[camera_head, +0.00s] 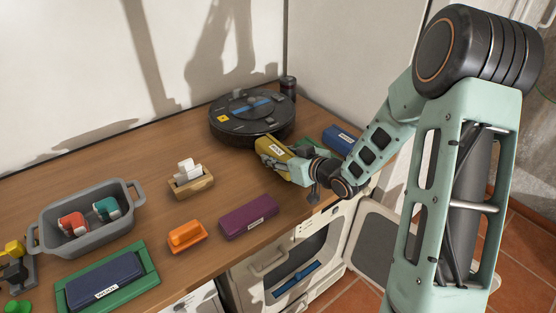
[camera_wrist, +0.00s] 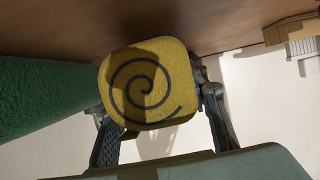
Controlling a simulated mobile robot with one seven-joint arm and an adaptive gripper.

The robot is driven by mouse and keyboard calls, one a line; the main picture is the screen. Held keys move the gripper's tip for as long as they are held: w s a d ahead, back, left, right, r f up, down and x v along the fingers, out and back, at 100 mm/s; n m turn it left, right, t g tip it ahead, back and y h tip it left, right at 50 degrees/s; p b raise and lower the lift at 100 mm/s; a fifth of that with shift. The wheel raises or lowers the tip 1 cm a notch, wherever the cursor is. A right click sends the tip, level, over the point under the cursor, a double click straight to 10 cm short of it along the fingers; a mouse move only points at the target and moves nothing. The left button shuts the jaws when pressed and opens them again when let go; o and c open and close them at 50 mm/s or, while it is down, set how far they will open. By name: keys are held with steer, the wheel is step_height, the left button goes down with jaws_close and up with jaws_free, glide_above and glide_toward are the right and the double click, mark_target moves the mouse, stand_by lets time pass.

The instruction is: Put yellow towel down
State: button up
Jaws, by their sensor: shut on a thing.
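The yellow towel (camera_head: 273,149) is a rolled bundle with a white label on it. It is in my gripper (camera_head: 291,166), over the right part of the wooden counter, just in front of the black round robot vacuum. In the wrist view the towel (camera_wrist: 150,84) shows its end with a dark spiral. My gripper (camera_wrist: 156,105) has one finger on each side of the towel and is shut on it. I cannot tell whether the towel's underside touches the counter.
The robot vacuum (camera_head: 252,115) and a blue labelled bundle (camera_head: 340,138) flank the towel. An appliance door (camera_head: 381,232) hangs open below.

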steer(key=shift+f, duration=0.6)
steer(key=shift+f, duration=0.15)
steer(key=o, duration=1.2)
